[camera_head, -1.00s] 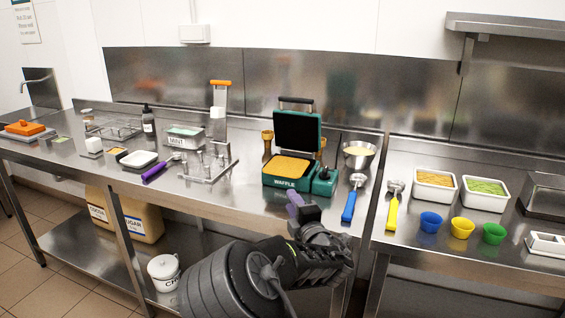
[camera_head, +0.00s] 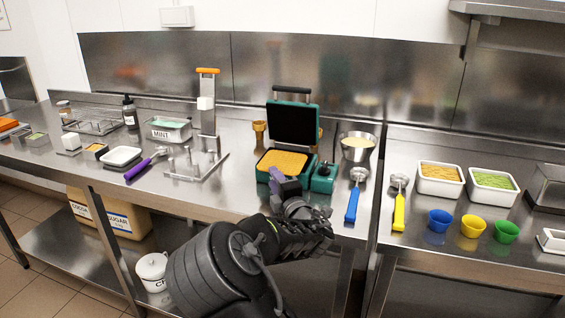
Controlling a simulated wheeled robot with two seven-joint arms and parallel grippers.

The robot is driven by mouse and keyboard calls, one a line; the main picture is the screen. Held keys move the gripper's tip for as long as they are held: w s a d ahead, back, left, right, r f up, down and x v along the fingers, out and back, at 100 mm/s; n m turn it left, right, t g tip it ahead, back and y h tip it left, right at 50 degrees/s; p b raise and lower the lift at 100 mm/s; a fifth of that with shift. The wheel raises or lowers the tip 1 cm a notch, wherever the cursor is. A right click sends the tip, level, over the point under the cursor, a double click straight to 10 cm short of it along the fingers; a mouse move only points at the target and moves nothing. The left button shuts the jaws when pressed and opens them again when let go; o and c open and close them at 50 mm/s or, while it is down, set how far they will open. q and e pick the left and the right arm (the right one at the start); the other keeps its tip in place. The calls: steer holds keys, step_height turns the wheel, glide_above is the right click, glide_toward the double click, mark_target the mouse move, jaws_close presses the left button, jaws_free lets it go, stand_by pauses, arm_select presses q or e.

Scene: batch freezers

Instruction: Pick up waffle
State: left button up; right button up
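The waffle (camera_head: 284,161) is a flat golden slab lying on the lower plate of the open teal waffle maker (camera_head: 294,131), whose dark lid stands upright behind it. My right arm comes up from the bottom of the view. My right gripper (camera_head: 279,180) is at the front edge of the waffle maker, just in front of the waffle, and covers part of the maker's front. I cannot see a gap between its fingers, nor whether it touches the maker. The waffle's surface is mostly visible. My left gripper is out of view.
A yellow-handled scoop (camera_head: 399,203), tubs and colored cups sit on the right counter. A metal stand (camera_head: 205,150) and purple-handled scoop (camera_head: 139,168) are left.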

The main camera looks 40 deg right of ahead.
steer(key=shift+w, duration=0.15)
steer(key=p+x, duration=0.1)
steer(key=x, duration=0.4)
steer(key=shift+w, duration=0.15)
steer(key=shift+c, duration=0.2)
stand_by(0.4)
jaws_close()
stand_by(0.5)
